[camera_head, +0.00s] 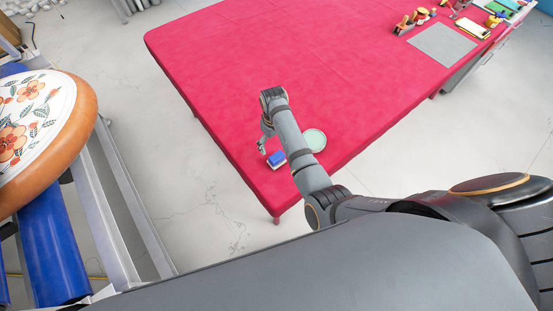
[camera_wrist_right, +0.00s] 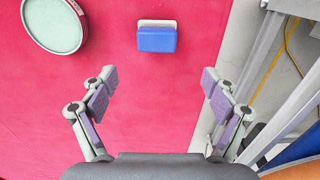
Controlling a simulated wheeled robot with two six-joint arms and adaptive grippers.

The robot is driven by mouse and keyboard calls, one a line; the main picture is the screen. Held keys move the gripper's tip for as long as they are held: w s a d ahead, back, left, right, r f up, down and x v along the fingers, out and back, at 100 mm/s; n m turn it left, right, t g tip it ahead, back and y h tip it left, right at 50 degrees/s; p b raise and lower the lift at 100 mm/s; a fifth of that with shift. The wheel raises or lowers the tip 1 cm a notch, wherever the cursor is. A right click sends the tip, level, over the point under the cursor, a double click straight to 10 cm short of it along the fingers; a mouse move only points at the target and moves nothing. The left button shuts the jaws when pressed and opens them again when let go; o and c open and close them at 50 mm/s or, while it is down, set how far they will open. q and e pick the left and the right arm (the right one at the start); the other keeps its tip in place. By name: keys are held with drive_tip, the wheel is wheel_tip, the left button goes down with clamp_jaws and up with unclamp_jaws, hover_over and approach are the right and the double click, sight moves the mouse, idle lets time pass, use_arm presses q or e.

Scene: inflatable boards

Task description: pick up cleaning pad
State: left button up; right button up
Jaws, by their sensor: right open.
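The cleaning pad (camera_head: 276,160) is a small blue block with a white layer. It lies on the red-covered table (camera_head: 270,50) near its front left corner. In the right wrist view the pad (camera_wrist_right: 157,38) is at the top middle, ahead of the fingertips and apart from them. My right gripper (camera_head: 262,146) is just beside the pad in the head view, its fingers partly hidden by the wrist. In the wrist view the right gripper (camera_wrist_right: 157,85) is open and empty, with a wide gap between its fingers. My left gripper is not in view.
A round pale green dish (camera_head: 315,140) lies right of the pad, partly behind my arm. A grey mat (camera_head: 441,44) and small tools are at the table's far right. A metal frame (camera_head: 130,210) with blue rollers and a floral round board (camera_head: 40,125) stands at left.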

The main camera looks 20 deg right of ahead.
hover_over(277, 156)
drive_tip(key=f, duration=0.4)
drive_tip(key=shift+a+f, duration=0.1)
drive_tip(key=shift+a, duration=0.2)
drive_tip(key=shift+w+f, duration=0.15)
drive_tip(key=shift+f, duration=0.4)
drive_tip(key=shift+f, duration=0.3)
drive_tip(key=f+b, duration=0.2)
drive_tip(key=f, duration=0.1)
drive_tip(key=f+b, duration=0.1)
drive_tip(key=shift+d+f+b, duration=0.25)
drive_tip(key=shift+f+b, duration=0.05)
drive_tip(key=shift+r, duration=0.15)
drive_tip(key=shift+s, duration=0.2)
drive_tip(key=c, duration=1.2)
drive_tip(key=shift+r+p, duration=0.15)
drive_tip(key=shift+p, duration=0.15)
drive_tip(key=shift+c, duration=0.2)
